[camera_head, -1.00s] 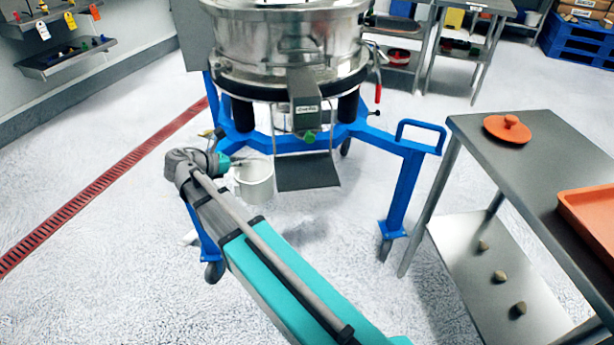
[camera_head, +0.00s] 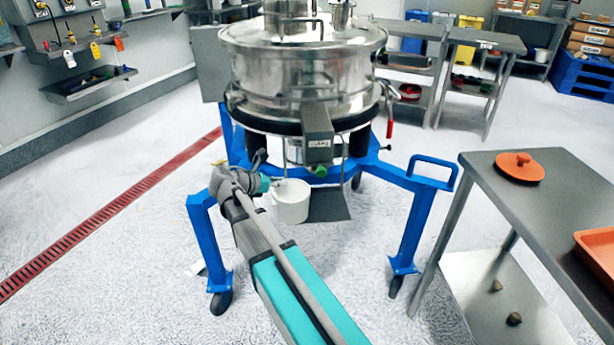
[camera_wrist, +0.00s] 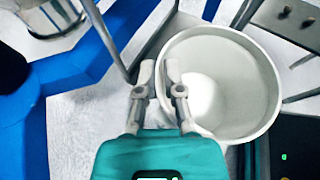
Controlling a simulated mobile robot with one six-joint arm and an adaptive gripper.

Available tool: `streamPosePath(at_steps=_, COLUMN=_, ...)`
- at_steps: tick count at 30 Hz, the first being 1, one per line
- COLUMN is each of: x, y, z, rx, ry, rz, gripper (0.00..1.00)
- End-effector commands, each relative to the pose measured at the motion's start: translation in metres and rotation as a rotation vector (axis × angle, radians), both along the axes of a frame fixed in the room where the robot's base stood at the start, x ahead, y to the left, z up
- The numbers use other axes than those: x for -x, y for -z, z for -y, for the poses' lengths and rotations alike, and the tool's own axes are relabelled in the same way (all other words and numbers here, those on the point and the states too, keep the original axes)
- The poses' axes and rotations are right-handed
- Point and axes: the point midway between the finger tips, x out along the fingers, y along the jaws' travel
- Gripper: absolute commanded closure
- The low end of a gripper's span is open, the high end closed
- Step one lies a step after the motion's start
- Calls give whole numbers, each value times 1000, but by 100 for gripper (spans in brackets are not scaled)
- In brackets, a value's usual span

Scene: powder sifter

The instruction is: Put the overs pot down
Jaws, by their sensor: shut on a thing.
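The overs pot (camera_head: 292,203) is a white, open-topped round pot in front of the sifter's blue frame. In the wrist view I look down into the pot (camera_wrist: 246,85); its inside is pale, and I cannot tell whether it holds anything. My gripper (camera_head: 272,183) is shut on the pot's left rim. The fingers of my gripper (camera_wrist: 160,76) show at that rim in the wrist view. A grey plate (camera_head: 328,206) hangs below the sifter's labelled spout (camera_head: 318,143). The pot overlaps the plate's left side in the head view; whether they touch is unclear.
The steel sifter (camera_head: 300,75) stands on a blue wheeled frame (camera_head: 416,200) whose legs flank my arm. A steel table (camera_head: 530,205) at right carries an orange lid (camera_head: 520,167) and an orange tray (camera_head: 598,248). Floor is clear at left, along the red drain (camera_head: 100,215).

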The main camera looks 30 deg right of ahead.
Motion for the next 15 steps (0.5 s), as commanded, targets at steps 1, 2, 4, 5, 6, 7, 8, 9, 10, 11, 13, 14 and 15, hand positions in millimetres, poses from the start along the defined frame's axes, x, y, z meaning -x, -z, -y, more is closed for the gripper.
streamPosePath(at_steps=1, x=-1, y=0, z=10, rx=0, ry=4, rz=-1, gripper=100)
streamPosePath(at_steps=2, x=-2, y=0, z=15, rx=0, ry=3, rz=0, gripper=100)
streamPosePath(at_steps=4, x=-4, y=0, z=26, rx=0, ry=4, rz=1, gripper=100)
streamPosePath(at_steps=5, x=-5, y=0, z=31, rx=0, ry=4, rz=0, gripper=100)
streamPosePath(at_steps=6, x=-6, y=0, z=36, rx=0, ry=3, rz=1, gripper=100)
streamPosePath(at_steps=7, x=-6, y=0, z=40, rx=0, ry=2, rz=0, gripper=100)
streamPosePath(at_steps=8, x=-7, y=0, z=44, rx=0, ry=3, rz=0, gripper=100)
streamPosePath(at_steps=9, x=-7, y=0, z=48, rx=0, ry=3, rz=0, gripper=100)
streamPosePath(at_steps=10, x=-8, y=0, z=50, rx=0, ry=3, rz=0, gripper=100)
streamPosePath(at_steps=11, x=-8, y=0, z=52, rx=0, ry=2, rz=-1, gripper=100)
streamPosePath(at_steps=13, x=-9, y=0, z=55, rx=0, ry=1, rz=0, gripper=100)
streamPosePath(at_steps=14, x=-9, y=0, z=56, rx=0, ry=1, rz=0, gripper=100)
streamPosePath(at_steps=15, x=-9, y=0, z=56, rx=0, ry=1, rz=0, gripper=100)
